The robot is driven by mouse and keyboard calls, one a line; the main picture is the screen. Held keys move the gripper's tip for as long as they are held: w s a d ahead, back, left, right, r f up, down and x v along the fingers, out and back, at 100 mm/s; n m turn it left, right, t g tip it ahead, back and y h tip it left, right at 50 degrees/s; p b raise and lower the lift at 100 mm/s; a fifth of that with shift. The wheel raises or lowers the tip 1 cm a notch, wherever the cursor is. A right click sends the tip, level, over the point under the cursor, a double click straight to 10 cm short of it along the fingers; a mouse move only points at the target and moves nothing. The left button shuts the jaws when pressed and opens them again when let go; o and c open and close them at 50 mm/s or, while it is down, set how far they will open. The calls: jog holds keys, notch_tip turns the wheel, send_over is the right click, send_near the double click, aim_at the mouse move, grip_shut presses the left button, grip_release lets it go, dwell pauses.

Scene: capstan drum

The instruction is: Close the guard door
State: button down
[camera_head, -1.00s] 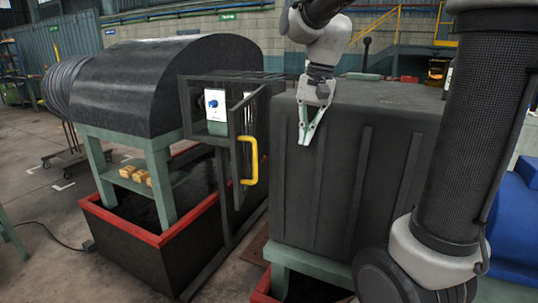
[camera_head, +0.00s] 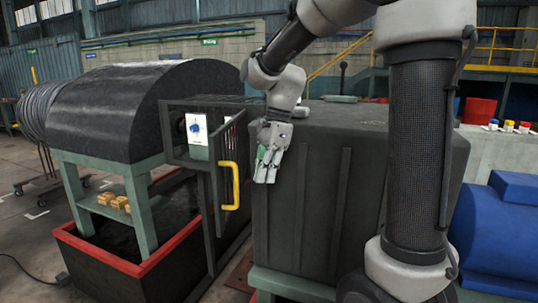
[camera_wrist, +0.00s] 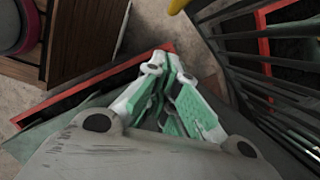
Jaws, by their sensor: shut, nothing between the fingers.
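The guard door (camera_head: 235,168) is a dark barred frame that stands swung open, out from the guard frame (camera_head: 168,140). Its yellow handle (camera_head: 230,186) is on the side of the door near me. My gripper (camera_head: 265,178) is shut and empty. It hangs fingers down to the right of the door and handle, in front of the dark ribbed box, apart from the handle. In the wrist view, the shut fingers (camera_wrist: 178,122) show in the middle, the door's bars (camera_wrist: 255,70) at the right, and a bit of yellow (camera_wrist: 178,5) at the top edge.
The dark ribbed box (camera_head: 345,190) stands close behind and right of my gripper. A black drum cover (camera_head: 140,105) on a green stand is at left, above a red-rimmed tray (camera_head: 130,268). A white panel with a blue knob (camera_head: 196,135) sits inside the guard frame. Blue equipment (camera_head: 500,235) is at far right.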

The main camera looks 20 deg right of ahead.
jog(key=shift+s+a+f, duration=0.1)
jog(key=shift+a+f, duration=0.15)
jog(key=shift+a, duration=0.8)
jog(key=shift+s+a+f, duration=0.1)
jog(key=shift+a+f, duration=0.1)
jog(key=shift+a, duration=0.85)
jog(key=shift+a, duration=0.1)
